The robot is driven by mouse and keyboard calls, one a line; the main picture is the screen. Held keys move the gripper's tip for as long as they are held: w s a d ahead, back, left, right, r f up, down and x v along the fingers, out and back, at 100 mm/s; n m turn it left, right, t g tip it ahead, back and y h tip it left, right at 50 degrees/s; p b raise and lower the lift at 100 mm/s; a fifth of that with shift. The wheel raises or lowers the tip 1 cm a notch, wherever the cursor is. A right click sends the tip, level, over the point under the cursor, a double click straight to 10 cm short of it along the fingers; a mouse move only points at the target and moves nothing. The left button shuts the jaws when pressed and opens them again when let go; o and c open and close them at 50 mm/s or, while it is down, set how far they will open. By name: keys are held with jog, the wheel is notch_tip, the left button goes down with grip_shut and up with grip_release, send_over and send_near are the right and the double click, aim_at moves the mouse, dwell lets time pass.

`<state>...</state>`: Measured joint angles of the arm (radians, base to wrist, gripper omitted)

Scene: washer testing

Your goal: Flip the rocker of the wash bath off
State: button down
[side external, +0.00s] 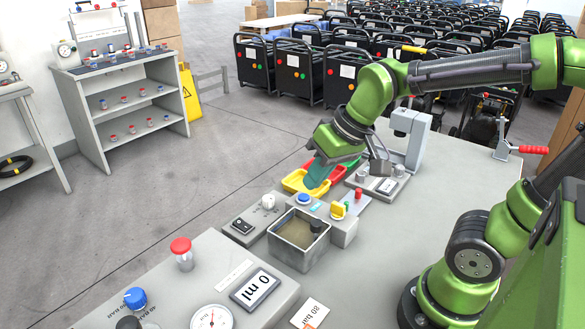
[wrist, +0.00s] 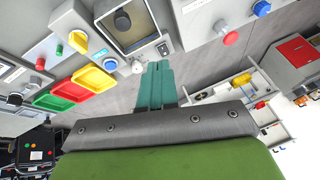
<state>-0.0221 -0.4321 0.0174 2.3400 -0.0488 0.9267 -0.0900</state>
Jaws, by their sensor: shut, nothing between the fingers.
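The wash bath is an open grey square basin (side external: 298,232) with brownish liquid and a dark round knob in it; it also shows at the top of the wrist view (wrist: 138,12). A small black rocker (side external: 241,226) sits on a low grey block at the bath's left; it shows in the wrist view (wrist: 163,48) just above the fingertips. I cannot tell which way the rocker is tilted. My gripper (side external: 314,184) has teal fingers, shut and empty, held above the bench near the yellow tray, apart from the rocker. The fingers show in the wrist view (wrist: 158,66).
A white knob (side external: 268,202), a blue button (side external: 303,199) and a yellow knob (side external: 338,210) stand near the bath. Yellow (side external: 296,181), red and green trays lie behind. A red-capped valve (side external: 181,247) and a gauge (side external: 211,318) are in front.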

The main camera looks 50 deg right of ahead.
jog(key=w+a+f+n+g+h, duration=0.1)
jog(key=w+f+n+g, duration=0.15)
jog(key=w+n, duration=0.4)
jog(key=w+a+f+n+g, duration=0.1)
jog(key=w+f+n, duration=0.2)
jog(key=w+n, duration=0.3)
jog(key=n, duration=0.6)
send_over(239, 221)
jog(key=s, duration=0.3)
jog(key=shift+w+r+n+h, duration=0.1)
jog(key=shift+r+n+h, duration=0.1)
jog(key=shift+n, duration=0.35)
jog(key=shift+r+n+h, duration=0.1)
jog(key=shift+n+h, duration=0.1)
jog(key=shift+n, duration=0.3)
jog(key=shift+f, duration=0.1)
jog(key=f, duration=0.4)
jog(key=w+f, duration=0.1)
jog(key=f, duration=0.3)
jog(key=w+f, duration=0.1)
jog(key=f, duration=0.4)
jog(key=shift+w+f, duration=0.1)
jog(key=shift+f, duration=0.3)
